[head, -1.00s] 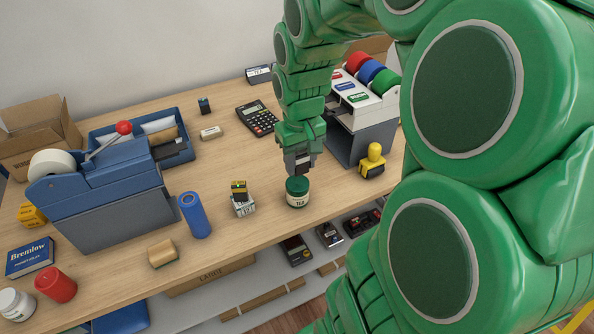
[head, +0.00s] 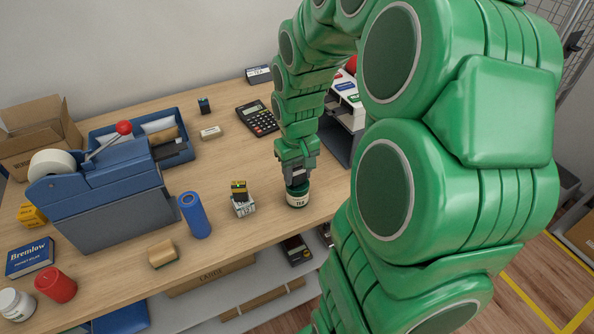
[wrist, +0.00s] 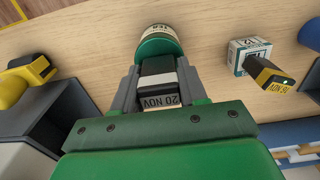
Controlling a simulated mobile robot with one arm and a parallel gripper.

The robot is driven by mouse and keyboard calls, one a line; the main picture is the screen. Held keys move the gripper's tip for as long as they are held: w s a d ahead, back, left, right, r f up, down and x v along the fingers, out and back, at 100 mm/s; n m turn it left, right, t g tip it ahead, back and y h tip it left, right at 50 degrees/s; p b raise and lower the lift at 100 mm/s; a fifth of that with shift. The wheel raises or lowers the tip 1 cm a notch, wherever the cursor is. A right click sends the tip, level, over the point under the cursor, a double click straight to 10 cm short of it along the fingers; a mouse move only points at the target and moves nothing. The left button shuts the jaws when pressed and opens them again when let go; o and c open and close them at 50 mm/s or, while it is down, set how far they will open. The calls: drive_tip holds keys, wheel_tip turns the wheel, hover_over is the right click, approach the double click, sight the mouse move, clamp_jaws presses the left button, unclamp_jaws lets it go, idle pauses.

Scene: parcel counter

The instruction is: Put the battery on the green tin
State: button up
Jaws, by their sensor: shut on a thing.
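The green tin (head: 297,199), with a cream label and a dark green lid, stands upright near the counter's front edge. It also shows at the top of the wrist view (wrist: 158,44). My gripper (head: 296,178) points down right over the tin. Its fingers are shut on a small dark block with a white band and a date on its end, which I take for the battery (wrist: 158,72). The battery's lower end is at the tin's lid; whether it touches I cannot tell. In the head view the fingers mostly hide the battery.
Left of the tin, a yellow-and-black block (head: 239,188) sits on a small white box (head: 243,207). A blue cylinder (head: 194,215) and a blue tape dispenser (head: 105,205) stand farther left. A yellow-handled stamp (wrist: 30,78) is near in the wrist view. Bare wood surrounds the tin.

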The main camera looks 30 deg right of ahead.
sight(296, 167)
drive_tip(key=shift+f, duration=0.1)
drive_tip(key=o, duration=1.1)
wheel_tip(296, 167, up, 12)
drive_tip(key=shift+f, duration=0.15)
drive_tip(key=shift+r, duration=0.2)
drive_tip(key=shift+s+a+r, duration=0.15)
drive_tip(key=shift+s+a, duration=0.05)
drive_tip(key=shift+a, duration=0.05)
drive_tip(key=shift+g, duration=0.9)
drive_tip(key=s+a, duration=0.3)
drive_tip(key=s, duration=0.5)
drive_tip(key=s+a+f, duration=0.1)
drive_tip(key=s+a, duration=0.3)
drive_tip(key=s, duration=0.4)
drive_tip(key=s+a, duration=0.3)
drive_tip(key=s, duration=0.4)
drive_tip(key=shift+s+a+f, duration=0.2)
drive_tip(key=shift+s+f, duration=0.1)
drive_tip(key=shift+s, duration=0.1)
